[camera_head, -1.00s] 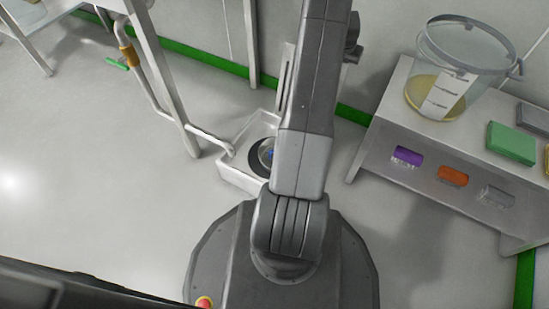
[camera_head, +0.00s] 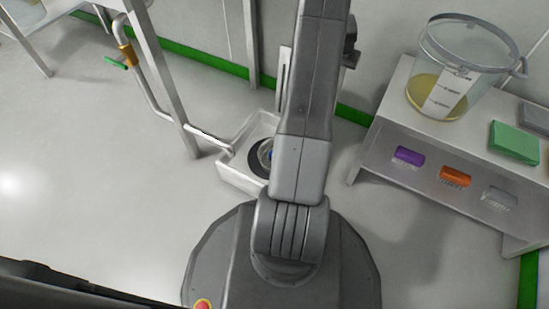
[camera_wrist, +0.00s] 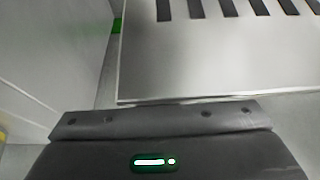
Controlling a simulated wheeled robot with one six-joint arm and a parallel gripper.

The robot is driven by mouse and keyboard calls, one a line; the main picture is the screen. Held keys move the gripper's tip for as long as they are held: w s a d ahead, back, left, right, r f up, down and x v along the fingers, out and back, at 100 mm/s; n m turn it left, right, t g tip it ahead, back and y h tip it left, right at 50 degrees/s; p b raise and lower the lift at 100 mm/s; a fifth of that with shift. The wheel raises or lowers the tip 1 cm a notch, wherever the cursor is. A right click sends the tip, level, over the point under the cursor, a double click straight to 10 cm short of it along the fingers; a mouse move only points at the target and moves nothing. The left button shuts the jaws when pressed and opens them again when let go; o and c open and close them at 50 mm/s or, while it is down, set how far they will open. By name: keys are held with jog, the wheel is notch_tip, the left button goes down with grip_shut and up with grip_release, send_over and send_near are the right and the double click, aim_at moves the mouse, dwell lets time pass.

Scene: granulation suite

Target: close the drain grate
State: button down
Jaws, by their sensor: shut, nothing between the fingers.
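The drain grate (camera_wrist: 215,62) is a flat pale metal plate with a row of dark slots. It fills the upper right of the wrist view, with its near edge just beyond my gripper. My gripper (camera_wrist: 160,115) is shut and empty; whether it touches the plate is unclear. In the head view, a narrow upright slotted panel (camera_head: 283,78), likely the same grate seen nearly edge-on, rises behind a white floor basin (camera_head: 240,178). The basin holds a dark round drain opening (camera_head: 257,158), partly hidden by my arm. My gripper is hidden behind the arm there.
A bent pipe with a green-handled valve (camera_head: 118,62) runs down to the basin's left side. A bench (camera_head: 395,100) at right carries a clear vessel (camera_head: 440,98) and a green box (camera_head: 513,142). A wall stands close behind. The floor at left is clear.

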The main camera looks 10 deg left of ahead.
jog(key=shift+s+a, duration=1.8)
jog(key=shift+s, duration=2.4)
notch_tip(320, 180, up, 10)
jog(key=p, duration=0.7)
jog(key=shift+r, duration=0.2)
notch_tip(320, 180, down, 10)
jog(key=b, duration=0.7)
jog(key=shift+r, duration=0.15)
notch_tip(320, 180, up, 10)
jog(key=p, duration=0.7)
notch_tip(320, 180, down, 11)
jog(key=b, duration=0.8)
jog(key=w+d+p, duration=0.2)
jog(key=w+d, duration=0.3)
jog(key=w, duration=0.7)
